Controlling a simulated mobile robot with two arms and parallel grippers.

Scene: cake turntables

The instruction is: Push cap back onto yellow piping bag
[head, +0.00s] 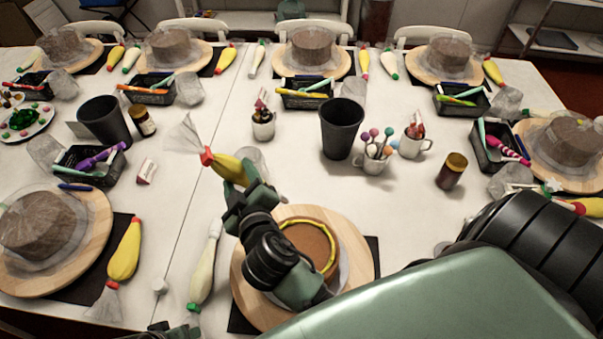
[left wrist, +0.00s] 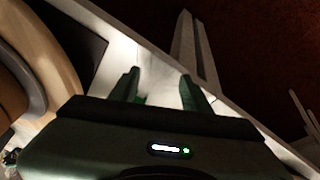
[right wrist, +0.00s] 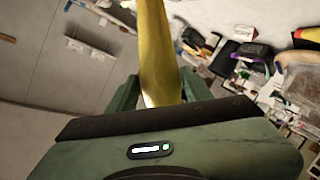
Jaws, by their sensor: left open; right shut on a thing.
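My right gripper (head: 250,180) is shut on a yellow piping bag (head: 228,168) and holds it above the table, beyond the cake. The bag's red band (head: 207,157) and clear, flared end (head: 185,135) point to the upper left; its other end is hidden by the gripper. The yellow bag also shows between the fingers in the right wrist view (right wrist: 157,50). A small white piece (head: 159,286), perhaps the cap, stands on the table at lower left. My left gripper (left wrist: 160,88) is open and empty over the table edge; only part of it shows at the head view's bottom edge.
A cake with a yellow ring (head: 322,240) sits on a wooden turntable below my right arm. A white piping bag (head: 205,270) lies left of it, and another yellow bag (head: 125,250) lies farther left. A dark cup (head: 341,128) stands beyond the turntable.

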